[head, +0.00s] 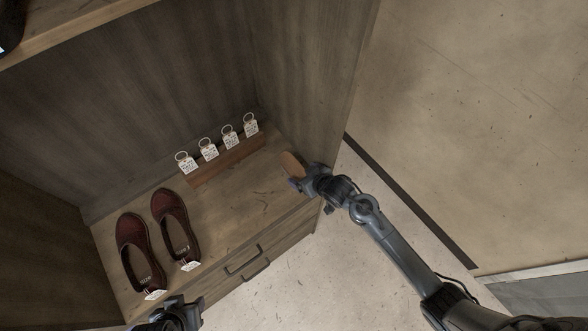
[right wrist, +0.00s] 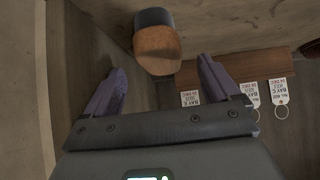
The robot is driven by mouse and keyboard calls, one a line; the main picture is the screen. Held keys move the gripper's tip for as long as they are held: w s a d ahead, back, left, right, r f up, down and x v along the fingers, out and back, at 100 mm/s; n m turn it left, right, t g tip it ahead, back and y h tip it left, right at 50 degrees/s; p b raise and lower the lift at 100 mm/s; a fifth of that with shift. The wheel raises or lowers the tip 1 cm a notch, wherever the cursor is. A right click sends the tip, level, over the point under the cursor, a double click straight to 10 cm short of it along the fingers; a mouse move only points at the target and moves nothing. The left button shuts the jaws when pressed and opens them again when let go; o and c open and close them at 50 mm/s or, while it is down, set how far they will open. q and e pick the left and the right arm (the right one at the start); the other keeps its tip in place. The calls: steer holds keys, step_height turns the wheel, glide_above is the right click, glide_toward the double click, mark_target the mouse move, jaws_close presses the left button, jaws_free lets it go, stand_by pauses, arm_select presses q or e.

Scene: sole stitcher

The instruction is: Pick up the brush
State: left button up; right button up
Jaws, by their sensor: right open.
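The brush (head: 291,162) stands at the right end of the cabinet shelf, beside the right side wall. Its brown part shows in the head view, with its lower end hidden by my right gripper (head: 303,182). In the right wrist view the brush (right wrist: 157,48) shows a brown part and a dark end. It lies ahead of and between the two purple-grey fingers of my right gripper (right wrist: 160,68), which are apart and empty. My left gripper (head: 176,314) is at the bottom edge, near the shelf's front; its fingers are not clear.
A pair of dark red shoes (head: 132,244) with white tags sits on the left of the shelf (head: 222,215). Several ringed tags (head: 208,149) stand on a wooden rack (head: 232,158) at the back. A drawer with handles (head: 256,267) is below. The cabinet's side wall (head: 318,90) is close to my right gripper.

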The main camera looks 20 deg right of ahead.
mark_target(294, 167)
steer(key=shift+w+a, duration=0.25)
steer(key=shift+w, duration=0.7)
steer(key=b+x, duration=0.1)
steer(key=x, duration=0.4)
steer(key=shift+c, duration=0.4)
steer(key=c, duration=1.1)
steer(key=shift+o, duration=0.2)
steer(key=shift+a+r, duration=0.1)
steer(key=shift+r, duration=0.05)
